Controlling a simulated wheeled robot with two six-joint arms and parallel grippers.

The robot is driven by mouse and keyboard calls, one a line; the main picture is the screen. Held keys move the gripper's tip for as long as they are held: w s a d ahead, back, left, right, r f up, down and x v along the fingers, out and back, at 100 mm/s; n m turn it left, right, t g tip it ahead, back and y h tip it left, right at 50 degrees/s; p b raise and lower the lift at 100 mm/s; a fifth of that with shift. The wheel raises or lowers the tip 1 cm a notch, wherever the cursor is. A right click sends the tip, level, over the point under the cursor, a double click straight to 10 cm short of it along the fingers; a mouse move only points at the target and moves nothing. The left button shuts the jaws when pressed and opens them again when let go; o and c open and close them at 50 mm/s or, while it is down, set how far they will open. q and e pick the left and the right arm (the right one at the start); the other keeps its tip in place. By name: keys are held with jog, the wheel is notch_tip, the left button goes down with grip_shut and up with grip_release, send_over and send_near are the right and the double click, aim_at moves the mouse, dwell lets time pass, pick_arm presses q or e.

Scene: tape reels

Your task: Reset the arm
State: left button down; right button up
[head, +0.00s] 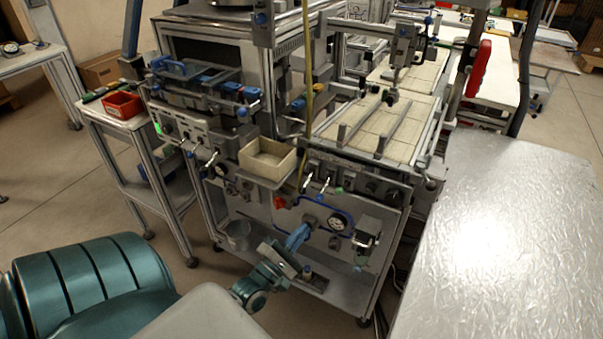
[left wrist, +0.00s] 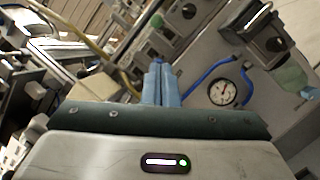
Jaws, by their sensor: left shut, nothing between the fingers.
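My left gripper (head: 303,230) is in front of the machine's lower panel in the head view, its blue fingers pointing up and to the right. In the left wrist view my left gripper (left wrist: 159,66) shows its two blue fingers pressed together with nothing between them. The fingers appear close to the panel, but I cannot tell the gap. My right gripper is not in view.
The machine (head: 350,185) carries knobs, levers and a pressure gauge (head: 339,220), also seen in the left wrist view (left wrist: 222,92). A beige open box (head: 267,165) juts out above. A silvery table (head: 500,250) stands right. A red bin (head: 122,105) sits on a side table. Floor is open at left.

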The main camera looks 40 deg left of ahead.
pick_arm(q)
jog(key=s+f+m+g, duration=0.3)
jog(key=f+m, duration=0.1)
jog(key=f, duration=0.8)
jog(key=s+f+m+g, duration=0.4)
jog(key=f+m, duration=0.1)
jog(key=f, duration=0.6)
jog(key=s+f+m+g, duration=0.3)
jog(key=f+m, duration=0.1)
jog(key=f, duration=0.8)
jog(key=s+d+f+m+g, duration=0.3)
jog(key=s+f+m+g, duration=0.2)
jog(key=s+f, duration=0.4)
jog(key=s+d+f+m+g, duration=0.3)
jog(key=s+f+m+g, duration=0.2)
jog(key=s, duration=1.2)
notch_tip(320, 180, down, 5)
jog(key=shift+s+d+r+m, duration=0.15)
jog(key=shift+s+d+m, duration=0.2)
jog(key=shift+m, duration=0.75)
